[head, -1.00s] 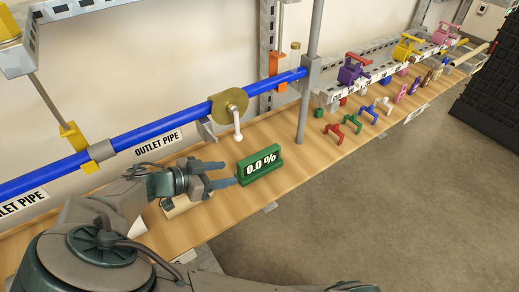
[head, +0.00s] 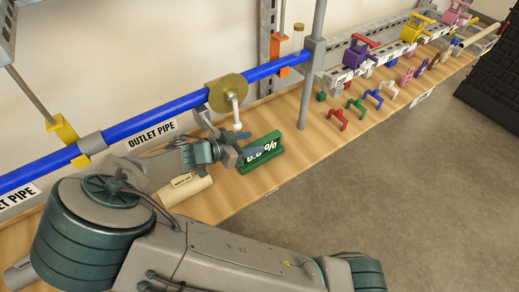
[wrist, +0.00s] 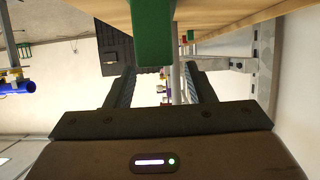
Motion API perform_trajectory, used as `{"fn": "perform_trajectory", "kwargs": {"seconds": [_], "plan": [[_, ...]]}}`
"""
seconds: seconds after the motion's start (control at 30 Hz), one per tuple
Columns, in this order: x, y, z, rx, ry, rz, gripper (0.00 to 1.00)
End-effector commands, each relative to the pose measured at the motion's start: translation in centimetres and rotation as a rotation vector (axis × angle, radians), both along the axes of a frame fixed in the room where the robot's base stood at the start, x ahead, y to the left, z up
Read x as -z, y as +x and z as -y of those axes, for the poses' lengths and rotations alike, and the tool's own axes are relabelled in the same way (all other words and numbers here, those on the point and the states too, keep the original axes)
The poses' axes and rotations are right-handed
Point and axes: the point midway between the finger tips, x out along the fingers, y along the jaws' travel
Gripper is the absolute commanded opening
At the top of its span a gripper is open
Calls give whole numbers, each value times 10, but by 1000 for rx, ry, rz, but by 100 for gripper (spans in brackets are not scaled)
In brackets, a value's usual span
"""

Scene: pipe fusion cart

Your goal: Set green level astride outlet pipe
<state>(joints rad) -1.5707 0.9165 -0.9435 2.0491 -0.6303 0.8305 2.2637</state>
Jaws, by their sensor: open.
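The green level (head: 261,152) stands on the wooden bench, its "0.0 %" display partly hidden by my gripper. My gripper (head: 250,149) is open, with its fingers in front of and close above the level's left part. In the wrist view the green level (wrist: 152,32) comes in from the top, near the ends of the open fingers (wrist: 155,90); I cannot tell if they touch it. The blue outlet pipe (head: 150,118) runs above the bench along the wall, passing a brass-coloured disc fitting (head: 227,95) with a white handle.
A grey upright post (head: 311,75) stands to the right. Small coloured handles (head: 338,118) and valves (head: 357,54) line the right part. The bench front (head: 235,203) is clear.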

Motion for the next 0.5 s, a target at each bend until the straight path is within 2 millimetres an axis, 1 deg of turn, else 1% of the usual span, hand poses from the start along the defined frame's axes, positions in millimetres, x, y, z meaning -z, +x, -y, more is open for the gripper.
{"fn": "perform_trajectory", "kwargs": {"seconds": [0.03, 0.1, 0.2, 0.3, 0.5], "plan": [[2, 4, 8, 5, -3, 0, 49], [7, 9, 17, 4, -3, -1, 49], [11, 15, 25, 4, -3, 0, 49], [14, 18, 28, 2, 0, -1, 49], [14, 18, 28, 0, 0, 0, 49]]}}
